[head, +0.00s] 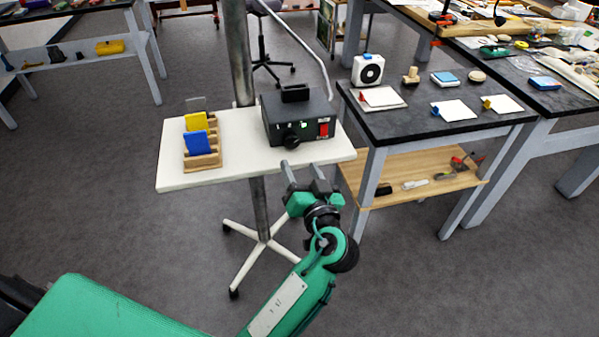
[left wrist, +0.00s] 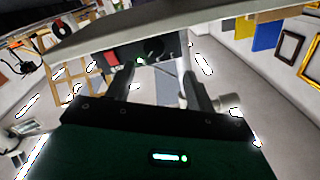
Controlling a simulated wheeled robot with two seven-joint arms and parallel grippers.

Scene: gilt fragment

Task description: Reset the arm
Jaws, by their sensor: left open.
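My left gripper (head: 305,180) is open and empty. In the head view its green arm comes up from the bottom and the fingers point at the front edge of the white stand tray (head: 235,171). In the left wrist view the fingers (left wrist: 160,82) stand apart, with the underside of the tray (left wrist: 150,32) above them. A black box with a knob and a red switch (head: 298,115) stands on the tray, just beyond the gripper. My right gripper is not in view.
A wooden holder (head: 203,160) with a blue, a yellow and a grey card stands on the tray's left. A dark-topped table (head: 440,122) with papers and small objects stands close on the right. Open floor (head: 100,200) lies to the left.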

